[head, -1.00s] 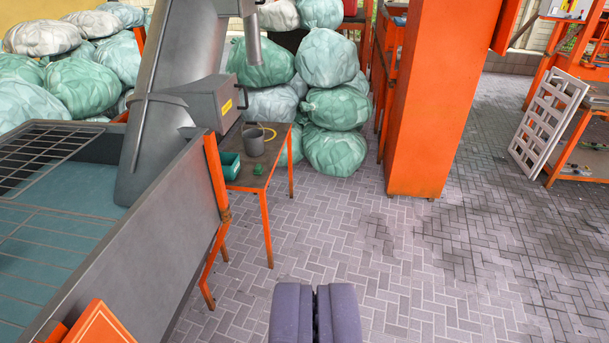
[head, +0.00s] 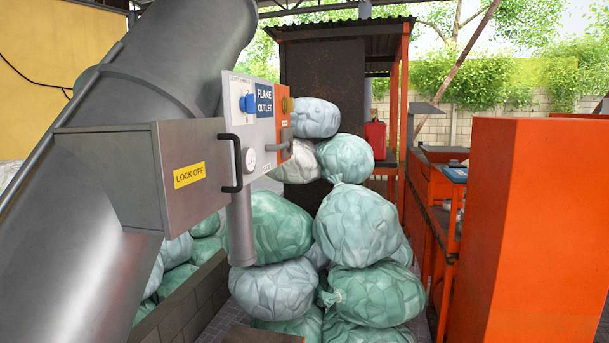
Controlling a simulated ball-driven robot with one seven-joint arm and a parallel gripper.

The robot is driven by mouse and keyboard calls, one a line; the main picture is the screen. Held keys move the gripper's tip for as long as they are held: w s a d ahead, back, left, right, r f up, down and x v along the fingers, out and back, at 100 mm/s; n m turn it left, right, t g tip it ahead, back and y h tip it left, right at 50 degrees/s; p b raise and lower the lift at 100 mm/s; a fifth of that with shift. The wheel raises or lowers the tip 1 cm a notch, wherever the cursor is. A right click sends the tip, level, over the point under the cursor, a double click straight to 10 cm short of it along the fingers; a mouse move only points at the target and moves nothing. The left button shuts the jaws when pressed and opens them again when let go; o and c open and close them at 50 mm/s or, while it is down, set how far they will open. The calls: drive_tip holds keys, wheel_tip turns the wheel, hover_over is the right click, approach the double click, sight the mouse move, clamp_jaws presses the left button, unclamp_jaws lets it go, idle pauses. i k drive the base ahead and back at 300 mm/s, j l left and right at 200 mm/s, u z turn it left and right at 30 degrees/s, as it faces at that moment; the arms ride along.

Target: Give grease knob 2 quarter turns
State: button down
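A control panel labelled FLAKE OUTLET (head: 264,99) is on the side of the large grey slanted tube (head: 95,235), left of centre. It has a blue knob (head: 247,103) on its left, a brass-yellow knob (head: 287,104) at its right edge, a white round dial or knob (head: 249,160) below, and a grey lever (head: 286,140). I cannot read a grease label, so I cannot tell which is the grease knob. My gripper is out of view.
A grey box marked LOCK OFF (head: 189,175) with a black handle (head: 232,163) juts out left of the panel. A grey spout (head: 241,225) hangs below it. Stuffed bags (head: 358,225) are piled behind. An orange pillar (head: 535,230) stands at right.

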sight(287, 104)
drive_tip(key=i+l+u, duration=0.25)
drive_tip(key=i, duration=0.55)
drive_tip(key=i+z, duration=0.15)
drive_tip(key=z, duration=0.35)
drive_tip(key=i, duration=1.9)
drive_tip(key=i+u, duration=0.25)
drive_tip(key=u, duration=0.15)
drive_tip(key=i+u, duration=0.2)
drive_tip(key=u, duration=0.2)
drive_tip(key=i+l+u, duration=0.2)
drive_tip(key=u, duration=0.2)
